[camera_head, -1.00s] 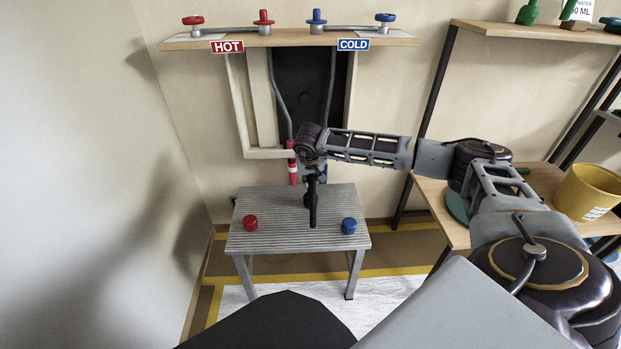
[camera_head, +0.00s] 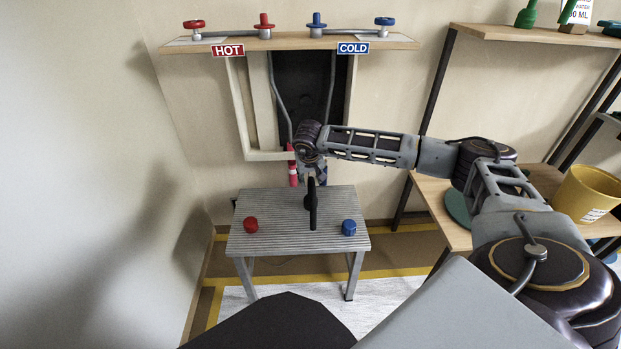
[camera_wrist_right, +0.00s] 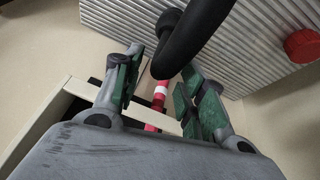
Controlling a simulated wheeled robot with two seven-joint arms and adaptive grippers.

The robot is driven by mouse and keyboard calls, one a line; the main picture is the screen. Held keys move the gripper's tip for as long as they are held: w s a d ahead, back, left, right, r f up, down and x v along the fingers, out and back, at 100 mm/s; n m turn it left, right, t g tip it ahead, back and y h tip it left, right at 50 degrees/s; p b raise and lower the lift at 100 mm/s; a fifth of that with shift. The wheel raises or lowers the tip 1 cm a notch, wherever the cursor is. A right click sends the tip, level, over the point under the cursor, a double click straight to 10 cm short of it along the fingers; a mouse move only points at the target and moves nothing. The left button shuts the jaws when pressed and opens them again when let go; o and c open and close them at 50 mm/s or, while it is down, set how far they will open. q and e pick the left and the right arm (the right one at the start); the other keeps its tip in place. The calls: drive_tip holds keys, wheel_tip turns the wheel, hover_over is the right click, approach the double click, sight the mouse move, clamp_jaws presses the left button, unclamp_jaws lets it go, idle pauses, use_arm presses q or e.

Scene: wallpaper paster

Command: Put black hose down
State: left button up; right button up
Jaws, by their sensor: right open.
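The black hose (camera_head: 312,206) is at the middle of the grey ribbed table (camera_head: 262,200) in the head view. In the right wrist view the hose (camera_wrist_right: 192,38) is a thick, dark curved piece just beyond the fingertips, with a rounded end over the table's ribbed top. Whether it rests on the table is hard to tell. My right gripper (camera_wrist_right: 160,64) is open, its green-padded fingers apart on either side of the hose's near part. In the head view the right gripper (camera_head: 313,172) is small and partly hidden. My left gripper is not in view.
A red cap (camera_head: 250,224) and a blue cap (camera_head: 349,227) sit on the table. A red-and-white pipe (camera_head: 293,170) stands behind it. The valve shelf (camera_head: 290,38) is above. A yellow bucket (camera_head: 587,194) stands on the right-hand shelf.

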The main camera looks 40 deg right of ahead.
drive_tip(key=p+v, duration=0.2)
drive_tip(key=v, duration=0.7)
drive_tip(key=shift+r, duration=0.2)
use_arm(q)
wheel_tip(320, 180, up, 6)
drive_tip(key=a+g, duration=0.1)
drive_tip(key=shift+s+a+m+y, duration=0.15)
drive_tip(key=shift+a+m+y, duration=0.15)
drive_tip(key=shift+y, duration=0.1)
